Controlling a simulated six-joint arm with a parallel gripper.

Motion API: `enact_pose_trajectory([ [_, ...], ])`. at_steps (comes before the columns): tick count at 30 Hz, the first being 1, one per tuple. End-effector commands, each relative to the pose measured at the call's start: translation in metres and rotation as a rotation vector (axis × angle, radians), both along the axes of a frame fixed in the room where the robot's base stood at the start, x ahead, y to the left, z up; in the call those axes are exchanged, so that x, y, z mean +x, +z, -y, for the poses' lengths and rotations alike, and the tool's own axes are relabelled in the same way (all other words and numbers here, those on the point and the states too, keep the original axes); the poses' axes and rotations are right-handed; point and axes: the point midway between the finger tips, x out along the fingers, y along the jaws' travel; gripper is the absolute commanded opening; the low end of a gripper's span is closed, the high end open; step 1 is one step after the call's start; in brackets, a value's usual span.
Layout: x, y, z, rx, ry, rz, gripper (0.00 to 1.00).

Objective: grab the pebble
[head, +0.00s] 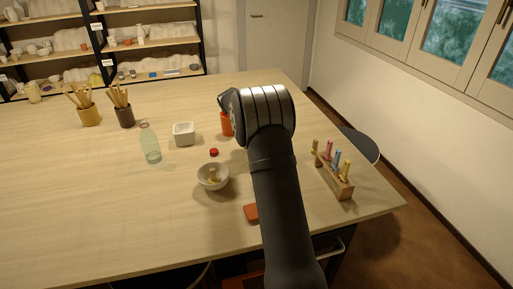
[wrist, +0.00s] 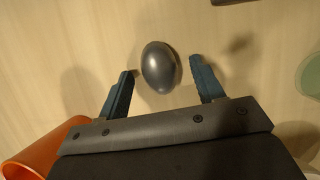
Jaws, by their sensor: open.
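The pebble (wrist: 161,67) is a smooth, dark grey oval lying on the pale wooden table in the wrist view. My gripper (wrist: 162,69) is open, with one dark teal finger to the left of the pebble and one to the right. The pebble shows between the fingertips, with a visible gap on each side. How high the fingertips are above the table is hard to tell. In the head view my arm hides the pebble and the fingers.
An orange cup (head: 226,124) stands beside my wrist; it also shows in the wrist view (wrist: 35,142). A wooden rack (head: 332,178) stands right.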

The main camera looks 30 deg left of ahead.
Motion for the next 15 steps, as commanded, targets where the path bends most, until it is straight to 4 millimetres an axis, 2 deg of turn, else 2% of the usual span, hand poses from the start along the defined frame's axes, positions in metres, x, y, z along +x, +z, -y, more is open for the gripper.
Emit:
enact_pose_trajectory([
  [3, 0.0, 0.0005, -0.0001, 0.0, 0.0, 0.0, 0.61],
  [10, -0.0001, 0.0007, -0.0002, 0.0, 0.0, 0.0, 0.16],
  [11, -0.0001, 0.0007, -0.0002, 0.0, 0.0, 0.0, 0.14],
  [15, 0.0, 0.0009, -0.0003, 0.0, 0.0, 0.0, 0.13],
])
